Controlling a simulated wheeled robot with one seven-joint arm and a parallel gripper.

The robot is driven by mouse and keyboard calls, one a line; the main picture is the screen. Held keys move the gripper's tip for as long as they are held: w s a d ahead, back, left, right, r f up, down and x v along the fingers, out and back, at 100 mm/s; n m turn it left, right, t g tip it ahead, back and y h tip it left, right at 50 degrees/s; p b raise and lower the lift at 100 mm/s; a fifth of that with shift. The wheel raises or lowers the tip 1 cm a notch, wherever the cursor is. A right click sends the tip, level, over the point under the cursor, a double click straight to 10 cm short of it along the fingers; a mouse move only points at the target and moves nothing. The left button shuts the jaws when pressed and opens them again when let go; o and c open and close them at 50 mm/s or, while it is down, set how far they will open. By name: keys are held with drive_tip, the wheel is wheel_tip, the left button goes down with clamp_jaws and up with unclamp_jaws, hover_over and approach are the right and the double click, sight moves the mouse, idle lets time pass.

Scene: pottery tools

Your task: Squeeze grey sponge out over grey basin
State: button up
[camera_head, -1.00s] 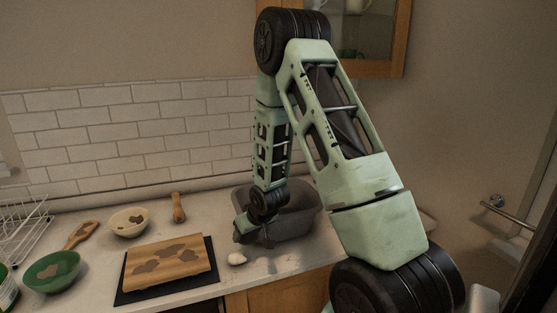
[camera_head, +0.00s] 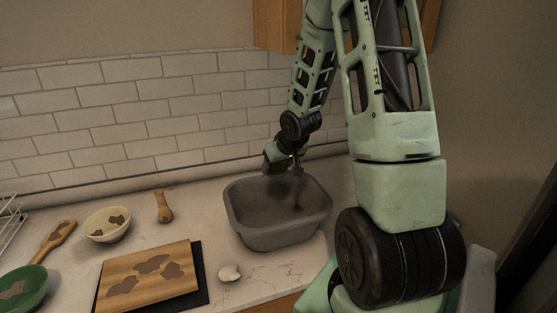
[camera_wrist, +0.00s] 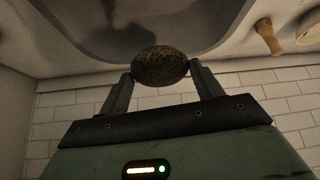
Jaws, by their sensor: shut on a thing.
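The grey basin (camera_head: 280,238) stands on the counter near the wall, open at the top; its inside shows dark grey. In the wrist view the basin (camera_wrist: 85,20) fills the upper part. My gripper (camera_head: 296,170) is above the back part of the basin, in the air. In the wrist view my gripper (camera_wrist: 160,78) is shut on a rounded, speckled, dark grey-brown sponge (camera_wrist: 160,66), one finger at each side. In the head view the sponge is too small and dark to make out clearly.
A wooden board (camera_head: 150,277) on a dark mat (camera_head: 195,291) lies left of the basin. A cream bowl (camera_head: 106,226), a wooden tool (camera_head: 163,206), a wooden paddle (camera_head: 53,241) and a green bowl (camera_head: 22,290) are further left.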

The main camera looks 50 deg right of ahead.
wheel_tip(320, 180, down, 6)
drive_tip(key=b, duration=0.5)
drive_tip(key=shift+b, duration=0.3)
drive_tip(key=shift+r, duration=0.1)
drive_tip(key=shift+o, duration=0.5)
drive_tip(key=c, duration=0.9)
